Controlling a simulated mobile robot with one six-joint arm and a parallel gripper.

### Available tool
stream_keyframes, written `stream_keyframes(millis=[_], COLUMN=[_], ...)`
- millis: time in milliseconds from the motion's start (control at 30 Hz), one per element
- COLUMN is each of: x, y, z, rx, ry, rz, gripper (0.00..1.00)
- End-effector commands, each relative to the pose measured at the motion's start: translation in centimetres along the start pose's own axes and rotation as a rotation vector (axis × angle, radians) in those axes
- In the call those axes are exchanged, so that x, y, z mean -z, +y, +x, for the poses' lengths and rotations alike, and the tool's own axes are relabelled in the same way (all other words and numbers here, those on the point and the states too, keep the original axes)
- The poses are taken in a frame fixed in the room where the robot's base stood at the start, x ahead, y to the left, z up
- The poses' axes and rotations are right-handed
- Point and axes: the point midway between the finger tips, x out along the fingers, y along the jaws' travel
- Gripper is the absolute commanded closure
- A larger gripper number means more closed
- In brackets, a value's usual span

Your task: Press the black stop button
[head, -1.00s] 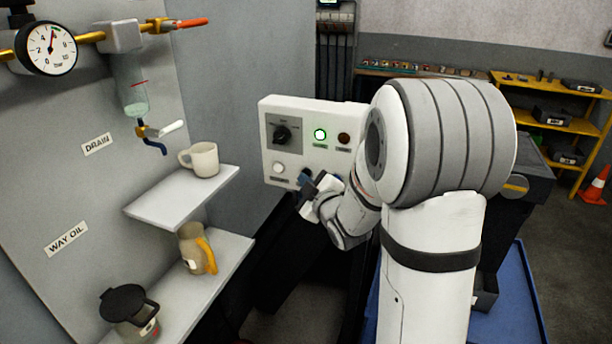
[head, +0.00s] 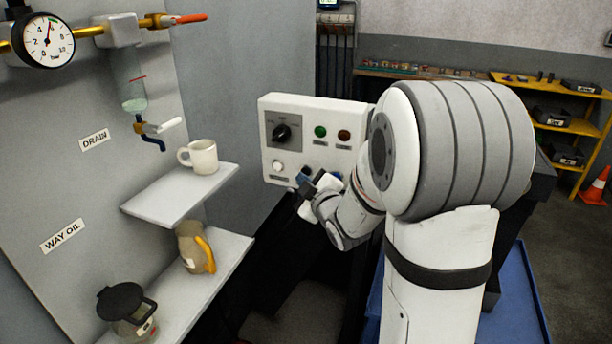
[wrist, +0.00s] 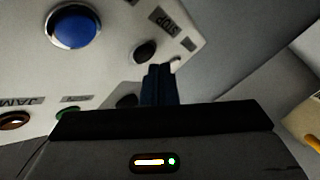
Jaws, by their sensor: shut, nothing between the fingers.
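The black stop button (wrist: 144,51) sits on the white control panel (wrist: 110,75), beside a STOP label, in the wrist view. My gripper (wrist: 160,68) is shut and empty, with its dark fingertips at the panel right by this button. The view does not show whether they touch it. In the head view my gripper (head: 304,176) is at the lower edge of the panel (head: 350,115), and its fingers cover part of the lower button row. The green lamp (head: 320,132) on the panel is unlit.
The panel also carries a black rotary knob (head: 281,132), a brown lamp (head: 344,135), a white button (head: 277,167) and a large blue button (wrist: 74,27). Left of the panel, shelves hold a cream mug (head: 203,156), a jug (head: 192,247) and a lidded pot (head: 128,315).

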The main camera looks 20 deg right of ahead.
Motion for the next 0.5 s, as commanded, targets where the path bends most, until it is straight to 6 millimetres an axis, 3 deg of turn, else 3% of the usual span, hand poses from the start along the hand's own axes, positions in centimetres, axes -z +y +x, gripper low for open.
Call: stream_keyframes(millis=[500], x=[0.61], y=[-0.88], z=[-0.95], rx=[0.001], ry=[0.002], rz=[-0.001], gripper=[1.0])
